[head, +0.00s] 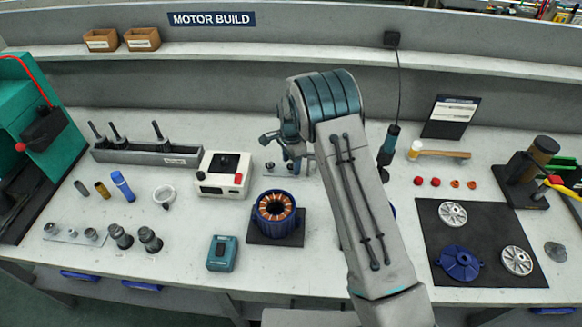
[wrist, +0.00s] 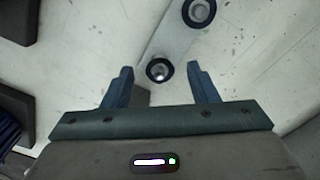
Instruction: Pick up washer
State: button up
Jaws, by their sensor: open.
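In the wrist view, a small dark ring with a bright metal centre (wrist: 158,69), washer-like, sits at the near end of a pale plate (wrist: 172,40). A larger similar ring (wrist: 198,12) sits further along the plate. I cannot tell for sure which part is the washer. My gripper (wrist: 160,67) is open and empty, with one finger on each side of the small ring as seen from above; contact is not visible. In the head view my arm hides most of the gripper and plate; a small round part (head: 270,166) shows beside them.
A motor stator (head: 276,212) on a dark mat stands in front of my gripper. A white box device (head: 222,174) stands to the left. A hanging screwdriver (head: 388,145) is close on the right. A dark mat with metal parts (head: 440,215) lies further right.

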jog(key=c, duration=0.9)
jog(key=shift+r, duration=0.15)
jog(key=shift+r, duration=0.4)
notch_tip(320, 180, up, 3)
jog(key=shift+w+r+b, duration=0.1)
jog(key=shift+r+b, duration=0.05)
jog(key=shift+b, duration=0.4)
jog(key=s+d+r+b, duration=0.1)
jog(key=s+r, duration=0.1)
jog(key=s, duration=0.1)
jog(key=s+d+r, duration=0.2)
jog(key=s, duration=0.2)
jog(key=s+d+r+b, duration=0.1)
jog(key=s+d+r, duration=0.1)
jog(key=s+r, duration=0.1)
jog(key=shift+s+d+b, duration=0.15)
jog(key=shift+s+b, duration=0.15)
